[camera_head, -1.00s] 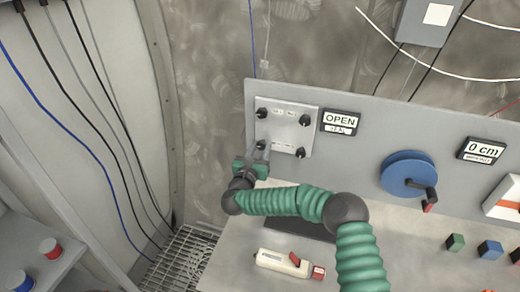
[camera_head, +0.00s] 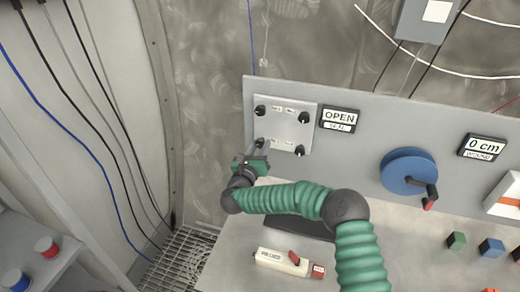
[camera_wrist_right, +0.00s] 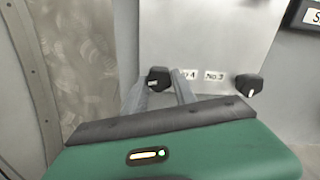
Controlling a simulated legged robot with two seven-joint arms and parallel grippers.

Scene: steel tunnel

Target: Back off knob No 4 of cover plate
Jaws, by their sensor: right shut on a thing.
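The pale metal cover plate (camera_head: 283,128) is fixed to the grey panel and has a black knob near each corner. Knob No 4 (camera_wrist_right: 159,79) is the lower-left one; its label shows partly beside it in the right wrist view. My right gripper (camera_head: 262,147) reaches it from below, and its fingers also show in the right wrist view (camera_wrist_right: 160,90), one on each side of the knob. It is shut on this knob. Knob No 3 (camera_wrist_right: 249,84) is to the right, clear of the fingers. My left gripper is not in view.
A blue wheel with a crank (camera_head: 408,171) is farther right. A white and red device (camera_head: 289,263) lies on the bench below my arm. Several coloured blocks sit at the right.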

